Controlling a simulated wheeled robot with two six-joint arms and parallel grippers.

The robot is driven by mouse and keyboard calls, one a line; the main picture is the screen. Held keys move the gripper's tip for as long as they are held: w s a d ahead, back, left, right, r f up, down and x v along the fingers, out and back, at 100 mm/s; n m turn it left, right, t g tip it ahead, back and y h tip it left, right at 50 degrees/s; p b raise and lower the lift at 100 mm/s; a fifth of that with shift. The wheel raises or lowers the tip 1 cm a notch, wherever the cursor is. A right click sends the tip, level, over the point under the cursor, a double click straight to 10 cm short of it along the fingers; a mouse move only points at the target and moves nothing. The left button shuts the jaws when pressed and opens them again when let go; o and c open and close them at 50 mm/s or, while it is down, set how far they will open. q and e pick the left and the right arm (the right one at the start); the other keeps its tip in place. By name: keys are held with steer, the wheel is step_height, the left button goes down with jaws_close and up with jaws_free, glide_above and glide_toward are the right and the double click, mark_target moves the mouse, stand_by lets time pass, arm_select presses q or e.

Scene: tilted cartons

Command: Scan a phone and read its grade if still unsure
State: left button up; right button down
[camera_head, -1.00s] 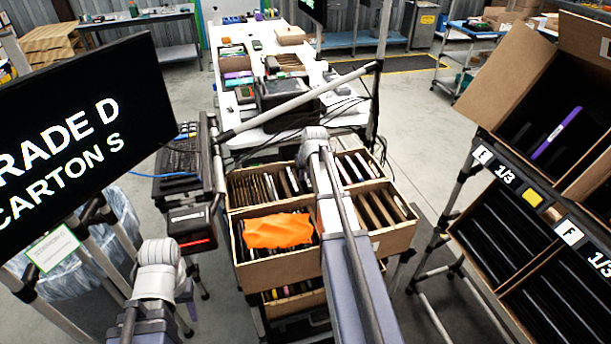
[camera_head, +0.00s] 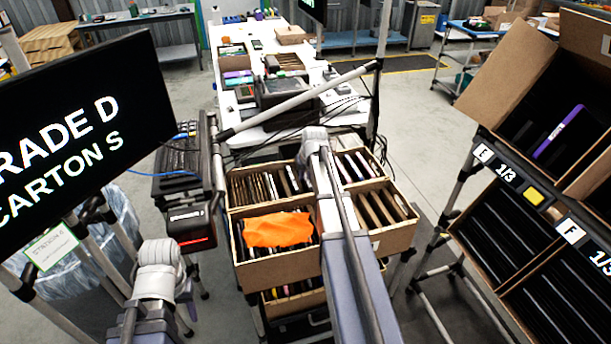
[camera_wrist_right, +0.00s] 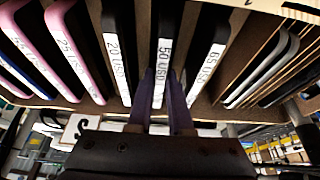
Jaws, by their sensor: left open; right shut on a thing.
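In the right wrist view my right gripper (camera_wrist_right: 163,108) is shut on a dark phone (camera_wrist_right: 165,55) labelled 50 USD. Pink-edged phones (camera_wrist_right: 75,50) stand to the left. A tag with an S (camera_wrist_right: 80,129) shows below the carton edge. In the head view the screen (camera_head: 80,150) reads "RADE D" and "CARTON S", cut off at left. A black device (camera_head: 191,226) with a red light, perhaps the scanner, stands left of the cartons. My left gripper is out of view, and the right one is hidden there.
Cartons of upright phones (camera_head: 275,262) stand in the middle, with an orange cloth (camera_head: 278,229) on one. A tilted carton rack (camera_head: 520,190) with E and F labels stands at right, holding a purple phone (camera_head: 557,132). A cluttered white table (camera_head: 315,70) is behind.

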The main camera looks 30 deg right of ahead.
steer(key=c, duration=0.8)
jaws_free()
steer(key=shift+o, duration=0.2)
steer(key=shift+r, duration=0.2)
steer(key=p+v, duration=0.7)
steer(key=shift+s+r, duration=0.15)
steer(key=shift+r, duration=0.05)
steer(key=shift+r, duration=0.1)
step_height(320, 180, up, 9)
steer(key=p, duration=0.9)
